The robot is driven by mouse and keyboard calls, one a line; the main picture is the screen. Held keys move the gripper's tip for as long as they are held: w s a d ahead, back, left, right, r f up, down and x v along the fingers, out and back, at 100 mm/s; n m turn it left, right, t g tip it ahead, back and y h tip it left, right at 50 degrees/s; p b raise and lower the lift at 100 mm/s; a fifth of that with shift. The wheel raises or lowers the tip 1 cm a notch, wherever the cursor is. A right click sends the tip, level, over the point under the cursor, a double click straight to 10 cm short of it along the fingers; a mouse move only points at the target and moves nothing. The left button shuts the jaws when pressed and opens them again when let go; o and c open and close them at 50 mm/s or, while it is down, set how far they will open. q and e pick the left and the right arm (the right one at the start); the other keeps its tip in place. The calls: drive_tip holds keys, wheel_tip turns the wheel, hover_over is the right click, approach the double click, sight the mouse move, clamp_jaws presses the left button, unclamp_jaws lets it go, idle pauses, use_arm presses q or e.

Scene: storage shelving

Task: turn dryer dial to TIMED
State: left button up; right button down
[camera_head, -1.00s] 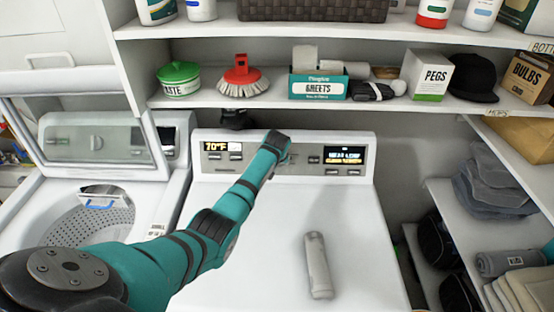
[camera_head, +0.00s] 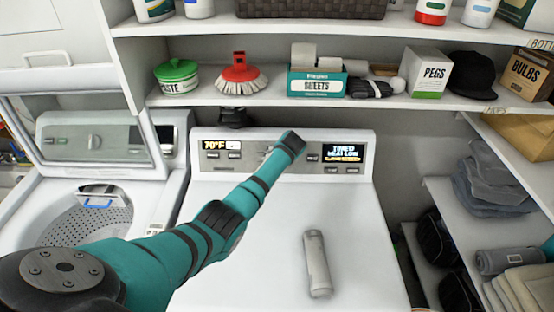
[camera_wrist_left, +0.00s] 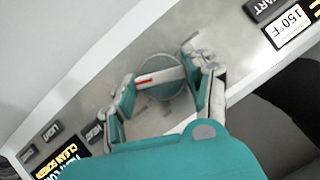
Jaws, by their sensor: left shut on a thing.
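The dryer dial (camera_wrist_left: 166,78) is a round knob with a pale grip bar and a red mark, on the grey control panel (camera_wrist_left: 70,105). In the left wrist view my left gripper (camera_wrist_left: 161,76) has its fingers on both sides of the dial, shut on it. In the head view my teal left arm reaches to the dryer panel (camera_head: 230,163), and the gripper end (camera_head: 288,148) hides most of the dial. The panel's right display (camera_head: 343,153) appears to read TIMED and HEAT LOW, with an orange line below. My right gripper is in neither view.
A grey cylindrical object (camera_head: 317,263) lies on the white dryer top (camera_head: 250,270). An open washer (camera_head: 85,215) stands at the left. A shelf above the panel holds a brush (camera_head: 240,80), a green-lidded tub (camera_head: 177,77) and boxes. Shelves with folded cloth stand at the right.

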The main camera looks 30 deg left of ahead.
use_arm(q)
drive_tip(key=shift+s+f, duration=0.15)
drive_tip(key=shift+f, duration=0.15)
drive_tip(key=o, duration=1.2)
drive_tip(key=shift+r, duration=0.1)
drive_tip(key=shift+c, duration=0.2)
drive_tip(key=shift+r, duration=0.1)
drive_tip(key=shift+r, duration=0.1)
drive_tip(key=v, duration=1.1)
drive_tip(key=shift+d+r, duration=0.2)
drive_tip(key=shift+s, duration=0.1)
